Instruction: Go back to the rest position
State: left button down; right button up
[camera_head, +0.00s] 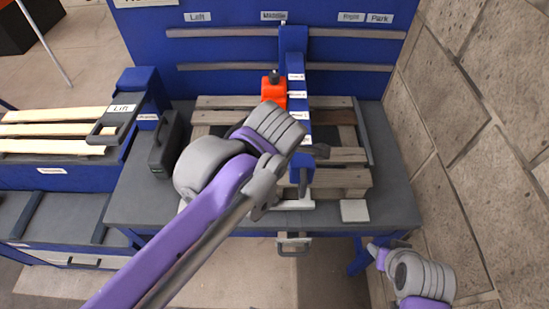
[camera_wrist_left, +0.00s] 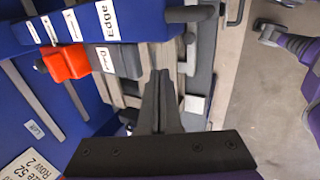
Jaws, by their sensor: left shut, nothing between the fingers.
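My left gripper (camera_wrist_left: 160,78) shows in the left wrist view with its two dark fingers together and nothing between them. Its tips are over the pallet area, close beside the blue gantry beam (camera_wrist_left: 135,20). In the head view my left arm reaches in from the lower left, and its grey wrist hides the gripper. The same beam (camera_head: 295,75) carries an orange block (camera_head: 272,90) and stands over a wooden pallet (camera_head: 345,178) on the grey bench.
A dark case (camera_head: 166,145) stands on the bench (camera_head: 395,205) left of the pallet. A lift (camera_head: 70,165) with pale slats is further left. A blue back panel (camera_head: 230,55) closes the rear. A stone wall (camera_head: 470,110) runs along the right. Open floor lies in front.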

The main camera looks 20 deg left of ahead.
pick_arm(q)
jog(key=shift+w+a, duration=0.1)
dwell(0.4)
jog(key=s+a+f+m, duration=0.3)
jog(key=f+m, duration=0.4)
jog(key=m, duration=0.3)
jog(key=s+a+f+m+h, duration=0.1)
jog(key=s+a+f+m, duration=0.2)
jog(key=m, duration=0.8)
notch_tip(320, 180, down, 4)
jog(key=s, duration=0.2)
jog(key=shift+s+a+r+t, duration=0.15)
jog(key=shift+s+a+t, duration=0.15)
jog(key=shift+s+t, duration=0.1)
